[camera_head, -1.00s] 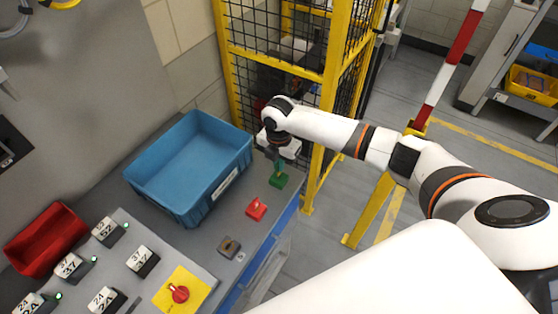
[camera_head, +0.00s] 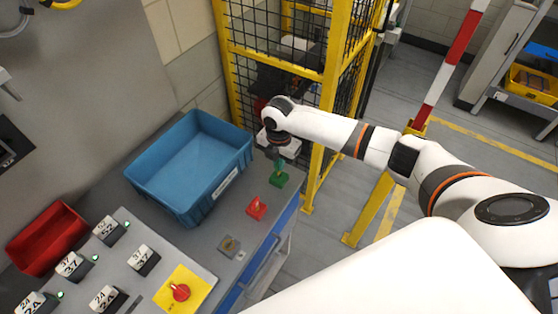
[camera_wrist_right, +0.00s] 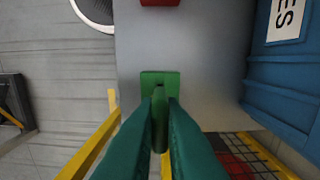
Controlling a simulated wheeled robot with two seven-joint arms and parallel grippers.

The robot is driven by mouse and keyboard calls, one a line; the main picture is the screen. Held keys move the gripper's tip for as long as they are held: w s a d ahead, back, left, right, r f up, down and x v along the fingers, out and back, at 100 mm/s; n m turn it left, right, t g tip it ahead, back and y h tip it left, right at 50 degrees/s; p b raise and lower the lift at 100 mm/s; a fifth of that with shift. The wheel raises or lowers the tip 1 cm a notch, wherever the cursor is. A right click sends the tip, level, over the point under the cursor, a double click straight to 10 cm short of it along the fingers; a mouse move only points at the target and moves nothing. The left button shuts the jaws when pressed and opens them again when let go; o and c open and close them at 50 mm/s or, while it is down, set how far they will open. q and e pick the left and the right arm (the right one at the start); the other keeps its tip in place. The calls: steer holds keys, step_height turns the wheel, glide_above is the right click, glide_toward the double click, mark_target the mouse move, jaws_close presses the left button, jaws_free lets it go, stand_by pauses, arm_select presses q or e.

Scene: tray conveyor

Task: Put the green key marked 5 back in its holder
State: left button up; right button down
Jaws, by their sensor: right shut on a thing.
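The green holder (camera_head: 278,180) stands near the far right corner of the counter, and it also shows in the right wrist view (camera_wrist_right: 160,77). My right gripper (camera_head: 280,163) points down right over it. In the right wrist view my right gripper (camera_wrist_right: 160,102) is shut on the green key (camera_wrist_right: 159,122), a narrow green piece between the two fingers. The key's lower end meets or overlaps the holder in the picture; I cannot tell how deep it sits. The mark 5 is not readable. My left gripper is not in view.
A red holder (camera_head: 257,208) and a grey holder (camera_head: 229,246) stand nearer on the counter. A blue bin (camera_head: 190,165) is to the left. A yellow mesh guard (camera_head: 330,95) rises close behind my right gripper. A yellow switch plate (camera_head: 190,285) is at the front.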

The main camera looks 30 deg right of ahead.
steer(key=shift+f+b, duration=0.95)
steer(key=shift+f, duration=0.85)
steer(key=c, duration=1.5)
jaws_free()
steer(key=shift+o, duration=0.2)
step_height(320, 180, up, 11)
steer(key=shift+f+b, duration=0.15)
steer(key=shift+b, duration=1.05)
steer(key=shift+r, duration=0.75)
steer(key=shift+f, duration=0.15)
